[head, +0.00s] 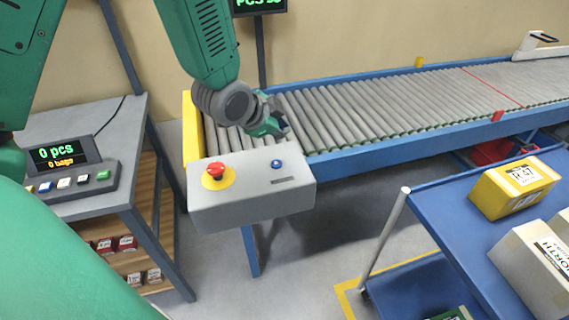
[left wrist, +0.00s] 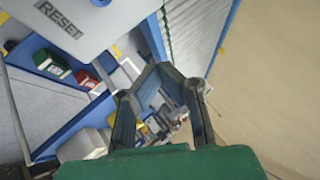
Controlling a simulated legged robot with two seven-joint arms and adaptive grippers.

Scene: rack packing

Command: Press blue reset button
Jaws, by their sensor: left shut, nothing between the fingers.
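The blue button (head: 277,164) sits on the right part of the top of a grey control box (head: 250,205). A red mushroom button on a yellow disc (head: 218,177) is on the left part. My left gripper (head: 279,127) is shut and empty, just behind and above the blue button, apart from it in the head view. In the left wrist view my left gripper's fingers (left wrist: 160,75) point away, and the box's RESET label (left wrist: 60,18) shows at upper left. A dark blue bit at that view's top edge may be the button (left wrist: 101,2). My right gripper is not in view.
A roller conveyor (head: 400,105) with a blue frame runs right behind the control box. A blue cart (head: 440,205) at right carries a yellow box (head: 513,187) and white boxes (head: 535,265). A grey table (head: 110,180) with a counter display (head: 62,152) stands at left.

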